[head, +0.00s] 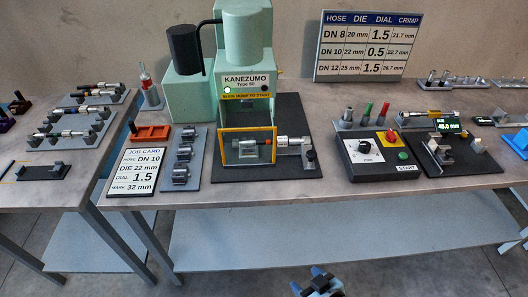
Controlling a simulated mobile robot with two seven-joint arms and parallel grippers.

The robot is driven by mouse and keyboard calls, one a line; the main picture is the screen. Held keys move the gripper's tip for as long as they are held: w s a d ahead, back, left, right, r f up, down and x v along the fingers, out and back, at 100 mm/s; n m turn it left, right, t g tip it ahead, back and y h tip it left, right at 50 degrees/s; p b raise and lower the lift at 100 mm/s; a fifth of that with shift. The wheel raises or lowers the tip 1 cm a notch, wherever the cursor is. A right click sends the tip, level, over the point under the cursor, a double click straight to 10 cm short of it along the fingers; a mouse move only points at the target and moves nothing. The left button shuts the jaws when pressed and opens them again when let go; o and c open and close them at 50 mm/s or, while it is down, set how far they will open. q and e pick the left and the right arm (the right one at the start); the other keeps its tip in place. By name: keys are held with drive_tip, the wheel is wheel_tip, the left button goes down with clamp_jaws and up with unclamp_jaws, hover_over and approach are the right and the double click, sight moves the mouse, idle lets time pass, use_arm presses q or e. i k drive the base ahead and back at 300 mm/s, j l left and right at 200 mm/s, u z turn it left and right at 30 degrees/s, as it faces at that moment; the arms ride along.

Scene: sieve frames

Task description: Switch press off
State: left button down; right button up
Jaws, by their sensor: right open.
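The press (247,60) is a pale green machine labelled KANEZUMO Type 60, standing at the back of the table. My right gripper (308,280) is open and empty at the bottom, well short of the table edge. My left gripper is out of view.
A job card (135,170) and a grey rack (183,160) stand left of the press. A lower shelf (300,235) lies under the table.

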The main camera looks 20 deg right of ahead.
sight(390, 136)
drive_tip(key=z, duration=1.4)
